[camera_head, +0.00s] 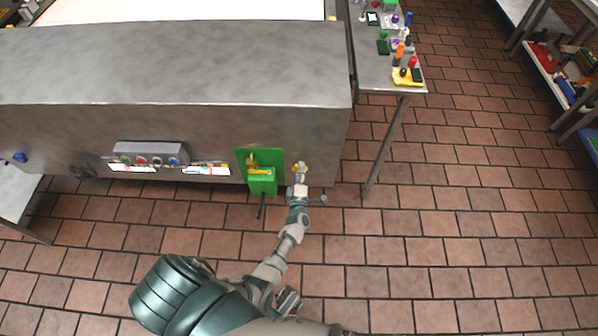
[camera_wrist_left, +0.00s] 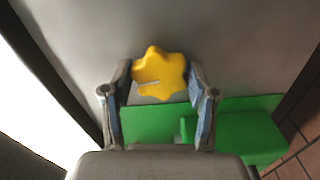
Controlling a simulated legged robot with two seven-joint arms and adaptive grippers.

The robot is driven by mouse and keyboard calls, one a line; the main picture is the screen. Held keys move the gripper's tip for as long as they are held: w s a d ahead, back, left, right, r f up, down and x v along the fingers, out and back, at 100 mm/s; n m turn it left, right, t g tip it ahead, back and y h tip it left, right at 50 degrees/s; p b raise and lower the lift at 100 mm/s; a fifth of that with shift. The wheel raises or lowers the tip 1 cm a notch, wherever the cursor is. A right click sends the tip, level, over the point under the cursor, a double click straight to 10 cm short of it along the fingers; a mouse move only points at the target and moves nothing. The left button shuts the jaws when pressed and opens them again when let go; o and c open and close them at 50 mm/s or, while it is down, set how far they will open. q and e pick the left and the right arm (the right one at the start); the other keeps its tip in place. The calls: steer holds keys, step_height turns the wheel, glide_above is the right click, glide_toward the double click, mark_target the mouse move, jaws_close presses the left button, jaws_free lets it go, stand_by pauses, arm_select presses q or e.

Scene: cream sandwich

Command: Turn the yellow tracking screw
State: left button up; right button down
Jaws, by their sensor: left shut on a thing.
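The yellow tracking screw (camera_wrist_left: 160,72) is a star-shaped knob on the grey machine wall, seen large in the left wrist view. My left gripper (camera_wrist_left: 160,92) has one finger on each side of the knob and is shut on it. In the head view, my left gripper (camera_head: 300,178) reaches the front face of the machine, just right of a green panel. There the knob is small and mostly hidden by the gripper. My right gripper cannot be made out in either view.
The green panel (camera_head: 276,158) carries a green box (camera_head: 262,186) with a yellow part, close left of my left gripper. A control box (camera_head: 150,148) with buttons is further left on the machine (camera_head: 180,70). A side table (camera_head: 373,70) with small items stands right. Brick floor is open at right.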

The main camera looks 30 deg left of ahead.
arm_select(q)
steer(key=shift+d+f+m+p, duration=0.1)
steer(key=shift+f+m+p, duration=0.1)
steer(key=shift+m, duration=0.95)
steer(key=shift+d+f+m+p, duration=0.1)
steer(key=shift+m+p, duration=0.15)
steer(key=shift+m, duration=0.95)
steer(key=shift+d+f+m+p, duration=0.1)
steer(key=shift+m+p, duration=0.1)
steer(key=shift+m, duration=0.95)
arm_select(e)
steer(key=shift+s+d+f+g+h, duration=0.1)
steer(key=shift+s+d+f+g, duration=0.2)
steer(key=shift+s, duration=0.3)
steer(key=shift+s+d+f+g+h, duration=0.1)
steer(key=shift+s+f+g, duration=0.1)
steer(key=shift+s+g, duration=0.35)
steer(key=shift+s+d+f+g+h, duration=0.1)
steer(key=shift+s+d+f+g, duration=0.15)
steer(key=shift+s, duration=0.45)
arm_select(q)
steer(key=shift+s+f, duration=0.1)
steer(key=o, duration=1)
steer(key=shift+o, duration=0.8)
steer(key=shift+a, duration=0.1)
arm_select(e)
steer(key=shift+w+f, duration=0.1)
steer(key=shift+w, duration=0.05)
arm_select(q)
steer(key=shift+r, duration=0.2)
